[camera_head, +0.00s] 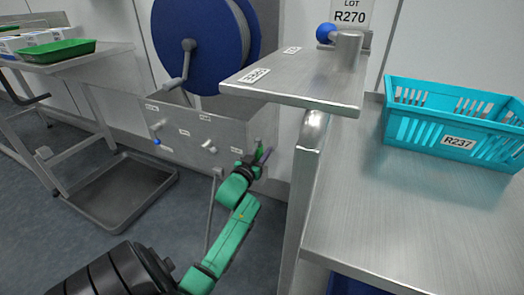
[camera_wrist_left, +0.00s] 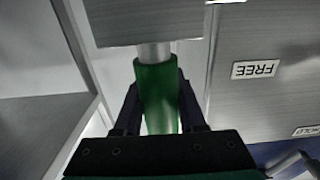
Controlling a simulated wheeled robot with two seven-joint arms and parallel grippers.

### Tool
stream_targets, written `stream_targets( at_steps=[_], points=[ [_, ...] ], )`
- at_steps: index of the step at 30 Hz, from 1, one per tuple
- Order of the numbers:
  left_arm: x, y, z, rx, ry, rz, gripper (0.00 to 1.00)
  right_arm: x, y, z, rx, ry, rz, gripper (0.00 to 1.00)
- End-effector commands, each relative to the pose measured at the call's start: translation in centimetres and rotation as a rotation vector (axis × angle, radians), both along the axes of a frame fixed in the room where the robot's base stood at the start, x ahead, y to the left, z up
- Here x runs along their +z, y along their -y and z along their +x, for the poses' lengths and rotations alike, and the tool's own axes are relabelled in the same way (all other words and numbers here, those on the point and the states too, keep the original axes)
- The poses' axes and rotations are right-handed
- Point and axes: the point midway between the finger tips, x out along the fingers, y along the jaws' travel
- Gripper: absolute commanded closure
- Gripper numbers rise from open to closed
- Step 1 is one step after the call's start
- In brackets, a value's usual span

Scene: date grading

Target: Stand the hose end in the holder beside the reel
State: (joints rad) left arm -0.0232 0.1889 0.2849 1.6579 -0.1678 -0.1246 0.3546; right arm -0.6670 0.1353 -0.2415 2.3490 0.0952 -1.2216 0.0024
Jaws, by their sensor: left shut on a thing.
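My left gripper (camera_head: 262,160) is low in front of the labelled steel panel, left of the steel table's post. In the left wrist view, its fingers (camera_wrist_left: 159,100) are shut around a green cylindrical piece (camera_wrist_left: 158,75) with a short metal neck (camera_wrist_left: 154,51). The neck meets or passes behind a grey slab edge; I cannot tell which. The green piece also shows small in the head view (camera_head: 259,147); I cannot tell whether it is the hose end. The blue reel (camera_head: 195,45) stands above the panel. I cannot clearly make out the holder. My right gripper is out of view.
The panel (camera_head: 185,118) carries small knobs and labels. A steel shelf (camera_head: 300,82) with a short upright cylinder (camera_head: 348,48) and blue ball (camera_head: 325,33) overhangs right of the gripper. A turquoise crate (camera_head: 410,122) stands on the table (camera_head: 400,215). A floor tray (camera_head: 125,192) lies left.

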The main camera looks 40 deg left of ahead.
Motion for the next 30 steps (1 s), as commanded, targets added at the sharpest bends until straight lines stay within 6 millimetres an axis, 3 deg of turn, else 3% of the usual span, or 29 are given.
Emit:
stream_targets(
  at_steps=[30],
  points=[
    [-3.0, 0.0, 0.0, 0.000, 0.003, 0.001, 1.00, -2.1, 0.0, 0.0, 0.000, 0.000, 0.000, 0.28]
  ],
)
